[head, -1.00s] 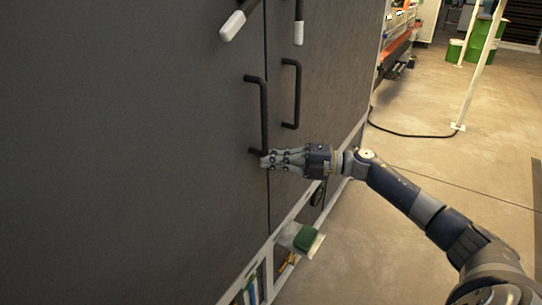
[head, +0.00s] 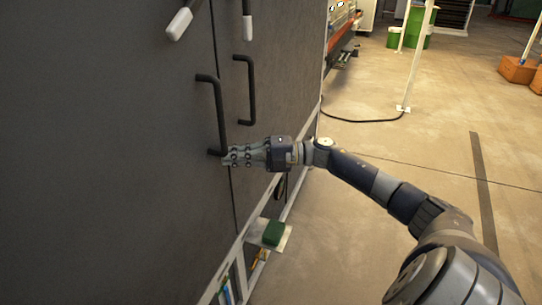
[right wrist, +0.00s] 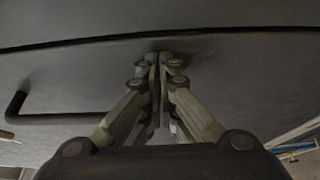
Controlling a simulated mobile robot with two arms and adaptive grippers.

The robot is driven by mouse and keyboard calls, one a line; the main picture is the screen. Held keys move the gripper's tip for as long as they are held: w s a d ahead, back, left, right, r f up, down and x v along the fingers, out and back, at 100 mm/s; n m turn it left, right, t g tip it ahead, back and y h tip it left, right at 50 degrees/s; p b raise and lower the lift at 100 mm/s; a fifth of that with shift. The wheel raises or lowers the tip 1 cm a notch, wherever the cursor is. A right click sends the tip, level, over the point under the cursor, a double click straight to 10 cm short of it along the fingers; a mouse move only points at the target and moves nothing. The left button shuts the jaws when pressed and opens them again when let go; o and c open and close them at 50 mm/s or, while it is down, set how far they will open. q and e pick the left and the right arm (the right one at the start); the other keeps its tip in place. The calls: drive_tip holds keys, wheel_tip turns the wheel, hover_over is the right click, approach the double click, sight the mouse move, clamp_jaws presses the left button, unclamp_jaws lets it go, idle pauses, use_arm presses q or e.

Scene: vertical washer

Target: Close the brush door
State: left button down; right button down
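Two tall dark grey door panels, the left one (head: 110,170) and the right one (head: 285,60), fill the left half of the head view. They meet at a narrow dark seam and look nearly flush. I cannot tell which is the brush door. A black bar handle (head: 221,115) is on the left panel and another (head: 251,95) on the right panel. My right gripper (head: 228,157) has its fingers together at the seam, just beside the left handle's lower end. In the right wrist view its fingers (right wrist: 160,62) are closed with nothing visible between them. My left gripper is not in view.
White-tipped black levers (head: 179,23) are above the handles. A low open shelf with a green item (head: 274,232) sticks out below the doors. Open concrete floor (head: 400,160) lies to the right, with a white post (head: 415,60) and a cable.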

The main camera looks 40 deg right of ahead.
drive_tip(key=v, duration=1.1)
drive_tip(key=shift+s+d, duration=0.3)
drive_tip(key=shift+f, duration=0.15)
